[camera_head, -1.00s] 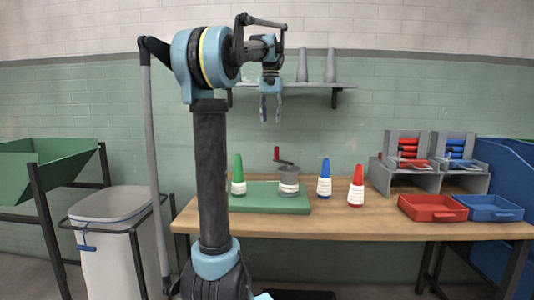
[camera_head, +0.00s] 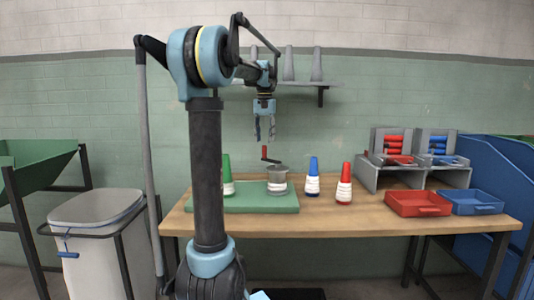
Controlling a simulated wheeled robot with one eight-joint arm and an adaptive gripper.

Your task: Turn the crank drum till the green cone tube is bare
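The green cone tube (camera_head: 227,172) stands upright at the left of the green base board (camera_head: 260,201), with a pale band of yarn around its lower part. The grey crank drum (camera_head: 277,181) stands on the same board to its right, also with a pale band around it. Its crank (camera_head: 266,155) has an upright red handle on top. My gripper (camera_head: 264,137) points down above the drum and crank handle, open and empty, with a gap below its fingers. My arm's column partly covers the board's left side.
A blue cone (camera_head: 313,178) and a red cone (camera_head: 345,184) stand right of the board. A red tray (camera_head: 418,204), a blue tray (camera_head: 473,202) and grey racks (camera_head: 391,146) are farther right. A wall shelf (camera_head: 307,87) with grey cones is behind my gripper. A bin (camera_head: 92,212) stands left.

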